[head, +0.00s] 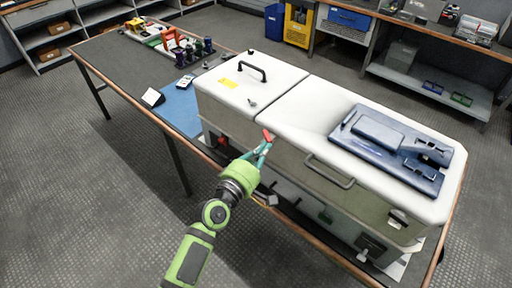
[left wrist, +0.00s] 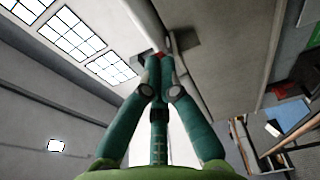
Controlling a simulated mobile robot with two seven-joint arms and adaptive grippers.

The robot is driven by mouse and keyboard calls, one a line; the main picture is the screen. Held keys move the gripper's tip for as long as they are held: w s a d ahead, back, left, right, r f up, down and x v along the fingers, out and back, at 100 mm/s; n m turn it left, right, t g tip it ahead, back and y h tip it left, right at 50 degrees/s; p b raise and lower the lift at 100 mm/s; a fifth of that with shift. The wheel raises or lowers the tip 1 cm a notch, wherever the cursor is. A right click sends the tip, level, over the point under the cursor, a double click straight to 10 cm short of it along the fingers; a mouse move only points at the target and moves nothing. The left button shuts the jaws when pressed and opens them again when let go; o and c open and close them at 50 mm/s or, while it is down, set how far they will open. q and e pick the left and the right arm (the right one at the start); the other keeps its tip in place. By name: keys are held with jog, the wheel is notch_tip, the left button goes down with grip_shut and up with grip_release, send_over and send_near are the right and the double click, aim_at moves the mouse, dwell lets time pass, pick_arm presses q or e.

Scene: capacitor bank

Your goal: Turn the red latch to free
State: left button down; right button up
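A small red latch (head: 267,135) sits at the upper front edge of the white-topped cabinet (head: 300,104), near the seam between its two lids. My left gripper (head: 266,146) reaches up to it from the front, its green fingers on either side of the latch. In the left wrist view the fingertips (left wrist: 161,62) come close together, with a bit of red latch (left wrist: 160,54) showing between them. The fingers look shut on it, though they cover most of it. My right gripper is not in view.
The cabinet stands on a long table (head: 112,62). A blue panel with tools (head: 350,131) lies on the right lid; a bar handle (head: 330,172) juts from the front. A black handle (head: 252,70) tops the left lid. The floor at left is clear.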

pick_arm(q)
jog(key=shift+s+d, duration=0.1)
jog(key=shift+d, duration=0.5)
dwell(0.9)
dwell(0.4)
